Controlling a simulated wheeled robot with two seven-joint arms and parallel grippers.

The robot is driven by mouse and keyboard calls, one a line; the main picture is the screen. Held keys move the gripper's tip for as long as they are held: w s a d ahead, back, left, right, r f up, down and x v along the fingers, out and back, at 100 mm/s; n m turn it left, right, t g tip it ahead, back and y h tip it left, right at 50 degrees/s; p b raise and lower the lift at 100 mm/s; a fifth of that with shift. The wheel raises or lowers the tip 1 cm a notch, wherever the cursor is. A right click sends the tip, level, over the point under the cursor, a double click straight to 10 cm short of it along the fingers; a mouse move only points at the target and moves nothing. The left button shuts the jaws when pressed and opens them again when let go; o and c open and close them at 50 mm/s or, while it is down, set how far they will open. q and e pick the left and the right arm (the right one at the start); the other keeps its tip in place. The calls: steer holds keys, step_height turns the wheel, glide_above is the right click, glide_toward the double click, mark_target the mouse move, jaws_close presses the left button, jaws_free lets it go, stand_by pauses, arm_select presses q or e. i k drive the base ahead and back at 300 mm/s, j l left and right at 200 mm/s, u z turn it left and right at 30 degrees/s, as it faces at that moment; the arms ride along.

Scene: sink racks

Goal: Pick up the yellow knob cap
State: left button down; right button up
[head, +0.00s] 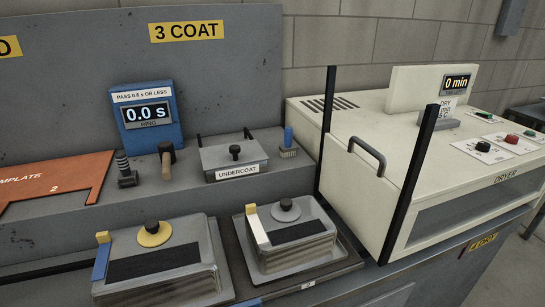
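A round yellow knob cap (147,239) with a dark knob on it sits on top of the left grey box (205,230), at the lower left of the head view. It is behind the black strip on that box's top. A small yellow block (102,237) on a blue strip (101,262) stands at the box's left edge. A similar round grey cap (283,215) with a dark knob is on the right grey box (316,219). Neither of my grippers is in view.
The UNDERCOAT tin (215,157), a dark-handled tool (167,165) and a blue timer reading 0.0 s (175,131) stand on the ledge behind. Two upright black bars (327,130) (410,185) stand at the cream dryer (345,125) on the right.

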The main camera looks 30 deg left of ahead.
mark_target(154, 233)
steer(key=u, duration=1.9)
